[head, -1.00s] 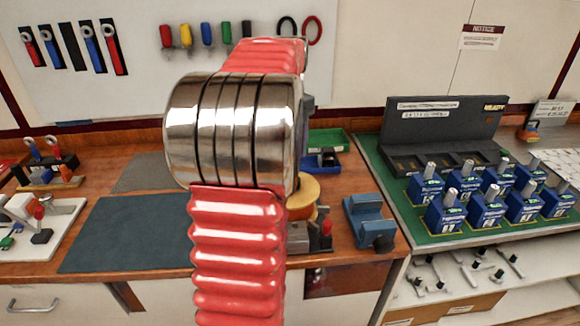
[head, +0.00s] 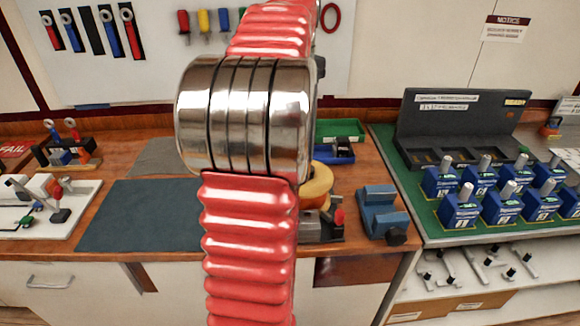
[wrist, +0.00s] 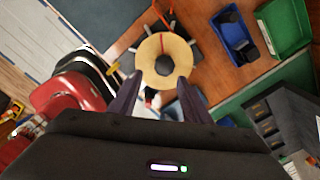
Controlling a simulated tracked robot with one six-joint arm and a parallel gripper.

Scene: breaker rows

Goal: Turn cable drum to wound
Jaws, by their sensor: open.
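The cable drum (wrist: 150,50) shows in the wrist view as a tan ring with a dark centre and an orange cable at its top. In the head view the drum (head: 320,182) is a yellow disc partly hidden behind my arm, above a grey base (head: 322,228) on the bench. My gripper (wrist: 155,85) is open and empty in the wrist view, its two dark fingers pointing toward the drum. I see no contact between fingers and drum. In the head view my arm hides the gripper.
A blue vise-like block (head: 380,210) stands right of the drum. A green tray (head: 340,128) and a blue bin (wrist: 236,38) lie behind it. Several blue breaker units stand on a green mat (head: 440,232) at the right. A dark mat (head: 130,215) lies clear at the left.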

